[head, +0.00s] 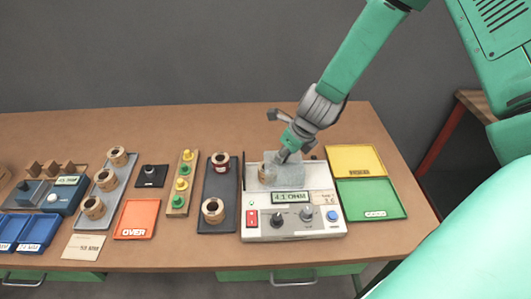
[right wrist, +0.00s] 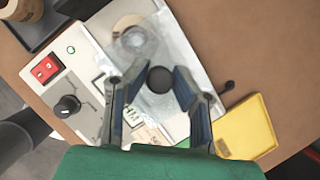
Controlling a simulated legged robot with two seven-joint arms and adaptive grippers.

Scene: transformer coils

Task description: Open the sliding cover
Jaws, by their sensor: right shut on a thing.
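The tester (head: 252,232) stands right of the table's middle, its display reading about 4.1 OHMM. The sliding cover (head: 305,174) is a clear, greyish hood on its upper part; it also shows in the right wrist view (right wrist: 185,45). A coil (head: 262,173) sits at the cover's left side and shows blurred through it in the right wrist view (right wrist: 134,40). My right gripper (head: 284,156) reaches down onto the cover. Its fingers (right wrist: 150,82) are shut on the cover's dark round knob (right wrist: 160,79). My left gripper is not in view.
A yellow tray (head: 355,160) and a green tray (head: 370,198) lie close right of the tester. A dark tray with two coils (head: 218,190) lies close left. Farther left are a peg board (head: 180,183), a red OVER tray (head: 136,219) and blue bins (head: 38,231).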

